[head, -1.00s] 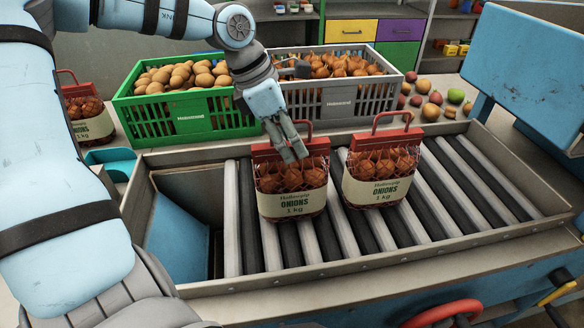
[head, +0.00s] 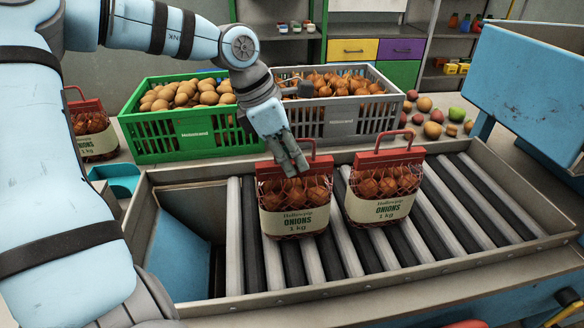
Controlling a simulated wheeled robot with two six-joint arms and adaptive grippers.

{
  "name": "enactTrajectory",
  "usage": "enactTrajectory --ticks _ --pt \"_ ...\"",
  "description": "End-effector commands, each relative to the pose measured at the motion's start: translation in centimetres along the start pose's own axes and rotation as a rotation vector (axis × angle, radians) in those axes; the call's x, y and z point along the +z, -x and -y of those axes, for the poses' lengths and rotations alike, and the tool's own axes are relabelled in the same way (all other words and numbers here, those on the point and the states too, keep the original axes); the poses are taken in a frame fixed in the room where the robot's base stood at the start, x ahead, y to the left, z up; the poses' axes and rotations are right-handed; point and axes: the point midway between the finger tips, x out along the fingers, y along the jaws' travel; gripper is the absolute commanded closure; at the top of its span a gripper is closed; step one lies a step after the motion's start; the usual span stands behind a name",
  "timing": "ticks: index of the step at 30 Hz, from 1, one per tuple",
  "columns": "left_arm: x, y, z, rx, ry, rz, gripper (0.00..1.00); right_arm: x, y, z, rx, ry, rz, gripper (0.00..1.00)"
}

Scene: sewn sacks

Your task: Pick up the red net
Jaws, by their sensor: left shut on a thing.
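Two red net bags of onions stand upright side by side on the roller conveyor (head: 470,215), each with a cream "ONIONS 1 kg" label and a red top with a handle. My left gripper (head: 294,168) is shut on the top of the left red net (head: 296,222), beside its handle, and covers part of the red band. The net appears to rest on the rollers. The right red net (head: 383,208) stands a little apart from it. A third red net (head: 94,146) stands at the far left behind my arm. My right gripper is not in view.
A green crate of potatoes (head: 190,133) and a grey crate of onions (head: 342,121) stand behind the conveyor. Loose fruit (head: 433,130) lies at the back right. A blue bin (head: 530,90) stands at the right. The rollers right of the nets are clear.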

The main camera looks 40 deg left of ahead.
Motion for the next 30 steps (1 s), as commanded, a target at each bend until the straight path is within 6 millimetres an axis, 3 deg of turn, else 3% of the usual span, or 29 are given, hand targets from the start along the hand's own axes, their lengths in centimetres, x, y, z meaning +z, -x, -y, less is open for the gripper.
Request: enactTrajectory --ticks 5,8,15,22,30 --pt "0.8 1.8 -0.1 0.006 0.001 0.003 1.0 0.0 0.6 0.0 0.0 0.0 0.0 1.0" --pt "1.6 3.9 -0.2 0.008 0.001 0.003 1.0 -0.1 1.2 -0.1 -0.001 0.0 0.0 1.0" --pt "4.9 11.7 -0.1 0.01 0.001 0.005 1.0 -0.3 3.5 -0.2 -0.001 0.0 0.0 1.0" --pt "7.2 17.4 0.0 0.004 0.0 0.003 1.0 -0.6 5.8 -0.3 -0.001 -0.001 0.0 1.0" --pt "7.7 18.6 -0.1 0.003 0.0 0.004 1.0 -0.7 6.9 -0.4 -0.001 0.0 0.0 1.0"
